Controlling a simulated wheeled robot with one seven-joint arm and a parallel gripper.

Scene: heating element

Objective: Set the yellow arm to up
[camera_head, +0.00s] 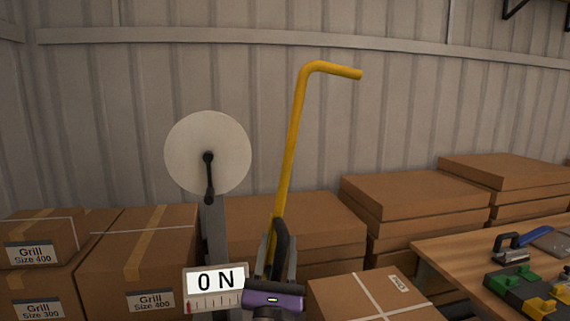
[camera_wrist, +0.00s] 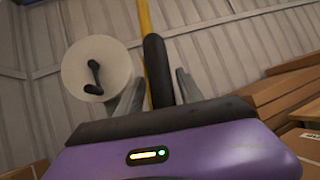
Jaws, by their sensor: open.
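The yellow arm (camera_head: 294,140) stands nearly upright in the head view, leaning slightly right, with its top end bent over to the right. It also shows in the wrist view (camera_wrist: 144,18). A black grip or lever (camera_wrist: 157,70) rises between the fingers in the wrist view, in front of the yellow arm. My gripper (camera_head: 278,262) is at the lower middle of the head view, with its purple body at the bottom. Its fingers are open on either side of the black part. The yellow arm's lower end is hidden behind my gripper.
A round white disc (camera_head: 180,150) with a black crank (camera_head: 208,178) stands left of the yellow arm. Cardboard boxes (camera_head: 130,262) line the wall. A wooden table (camera_head: 450,250) with tools is at the right.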

